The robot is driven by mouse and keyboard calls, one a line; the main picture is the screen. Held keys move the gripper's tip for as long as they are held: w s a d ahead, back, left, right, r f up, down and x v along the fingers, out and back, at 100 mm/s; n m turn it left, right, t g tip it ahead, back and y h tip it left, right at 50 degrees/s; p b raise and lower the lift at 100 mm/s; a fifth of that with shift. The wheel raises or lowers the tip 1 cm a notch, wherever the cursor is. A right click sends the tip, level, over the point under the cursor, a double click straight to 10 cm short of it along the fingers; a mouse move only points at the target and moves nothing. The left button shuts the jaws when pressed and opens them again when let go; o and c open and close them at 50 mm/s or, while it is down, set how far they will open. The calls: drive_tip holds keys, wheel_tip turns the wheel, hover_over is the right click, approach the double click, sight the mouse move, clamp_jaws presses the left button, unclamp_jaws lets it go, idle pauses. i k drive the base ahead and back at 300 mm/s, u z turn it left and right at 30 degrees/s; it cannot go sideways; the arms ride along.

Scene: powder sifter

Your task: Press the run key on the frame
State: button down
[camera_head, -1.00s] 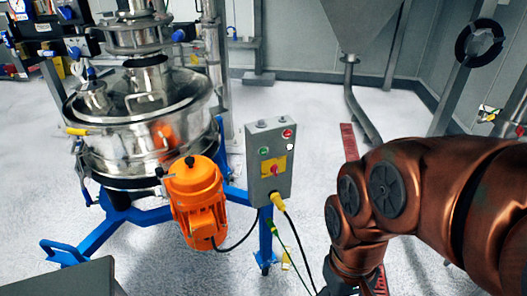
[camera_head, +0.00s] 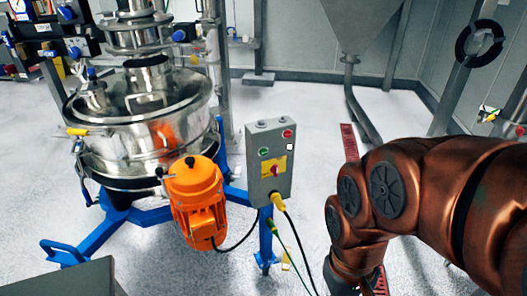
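A grey control box (camera_head: 269,187) stands upright on the blue frame (camera_head: 235,194), right of the sifter. Its front face carries a green button (camera_head: 264,152) at upper left, a red button (camera_head: 287,133) at upper right, and a small white square (camera_head: 290,147) below the red one. Below them a red rotary switch (camera_head: 274,170) sits on a yellow plate. Which of these is the run key I cannot read from labels. My copper-coloured arm reaches in from the right, apart from the box. Its end drops past the bottom edge, so my gripper's fingers are not seen.
A steel round sifter (camera_head: 140,125) stands at left with an orange motor (camera_head: 196,202) just left of the box. Cables hang below the box beside a yellow connector (camera_head: 278,200). A hopper (camera_head: 365,25) with a pipe stands behind. Bare floor lies between box and arm.

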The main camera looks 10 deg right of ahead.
sight(264, 152)
drive_tip(key=u, duration=2.75)
drive_tip(key=k, duration=0.65)
drive_tip(key=z, duration=0.45)
